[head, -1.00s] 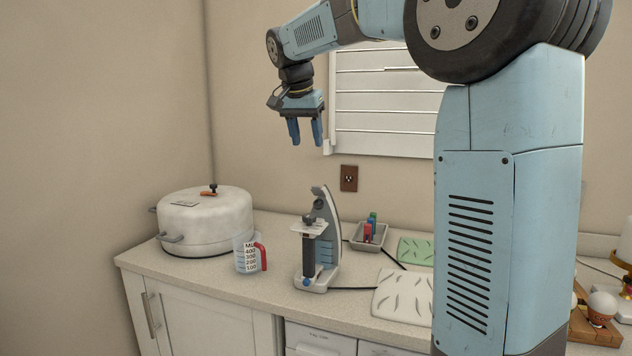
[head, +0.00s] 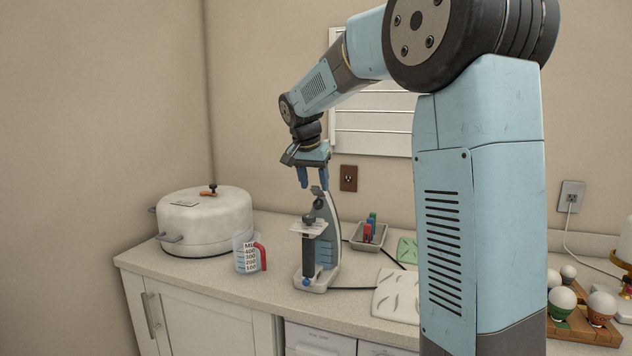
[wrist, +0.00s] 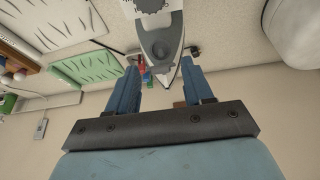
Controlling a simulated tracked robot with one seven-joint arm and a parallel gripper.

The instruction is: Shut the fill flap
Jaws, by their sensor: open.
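A grey and white iron-like appliance (head: 330,245) stands upright on the counter, with its pointed tip up and a blue knob low on its front. A small grey piece (head: 317,190) juts from near its tip and looks like the fill flap, tilted out. It is too small to be sure. My gripper (head: 312,183) is open and empty, fingers down, just above the tip in the head view. In the wrist view the tip of the appliance (wrist: 165,50) shows between and beyond my two blue fingers (wrist: 160,75). I cannot tell whether they touch it.
A measuring jug (head: 246,255) with a red handle stands left of the appliance, with a large white pot (head: 205,222) behind. A grey tray (head: 357,242) with small coloured items and a white patterned mat (head: 397,297) lie to the right. A wall outlet (head: 349,178) is behind.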

